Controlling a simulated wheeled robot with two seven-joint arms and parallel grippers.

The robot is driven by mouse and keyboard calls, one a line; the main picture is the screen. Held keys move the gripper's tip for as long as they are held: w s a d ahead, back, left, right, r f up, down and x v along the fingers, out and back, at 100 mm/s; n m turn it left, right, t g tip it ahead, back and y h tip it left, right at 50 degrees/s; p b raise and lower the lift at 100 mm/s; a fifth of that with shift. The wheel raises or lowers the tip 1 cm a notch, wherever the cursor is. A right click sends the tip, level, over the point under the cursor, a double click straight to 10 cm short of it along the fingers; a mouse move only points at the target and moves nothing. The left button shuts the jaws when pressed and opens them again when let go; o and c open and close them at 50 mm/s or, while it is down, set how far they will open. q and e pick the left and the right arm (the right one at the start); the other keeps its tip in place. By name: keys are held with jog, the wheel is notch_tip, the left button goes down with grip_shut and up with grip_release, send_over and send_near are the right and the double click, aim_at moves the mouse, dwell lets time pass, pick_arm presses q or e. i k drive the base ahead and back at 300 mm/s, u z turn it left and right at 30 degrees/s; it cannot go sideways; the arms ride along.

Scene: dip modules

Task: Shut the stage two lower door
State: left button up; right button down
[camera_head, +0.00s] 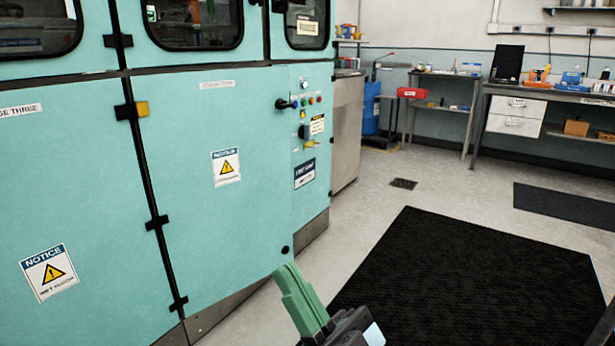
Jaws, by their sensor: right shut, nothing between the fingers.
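The teal lower door (220,190) stands in the middle of the cabinet front, right of the panel marked "...GE THREE" (55,190). Its small top label is too faint to read surely. It has a yellow warning notice, and black hinges (157,222) on its left edge. It looks close to flush with the cabinet; I cannot tell whether a small gap is left at its right edge. My right gripper (290,272), with green fingers together and empty, is low in front of the door's bottom right corner. I cannot tell whether it touches. My left gripper is out of view.
A control panel (308,115) with buttons and a black handle is right of the door. A black floor mat (460,275) lies to the right on open floor. Workbenches (550,95) and a blue drum (371,108) stand at the back.

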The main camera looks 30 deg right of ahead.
aim_at(220, 241)
jog(key=z, duration=0.7)
jog(key=i, duration=0.85)
jog(key=z, duration=0.4)
jog(key=i, duration=1.05)
jog(key=u, duration=1.05)
jog(key=i, duration=0.25)
jog(key=u, duration=0.15)
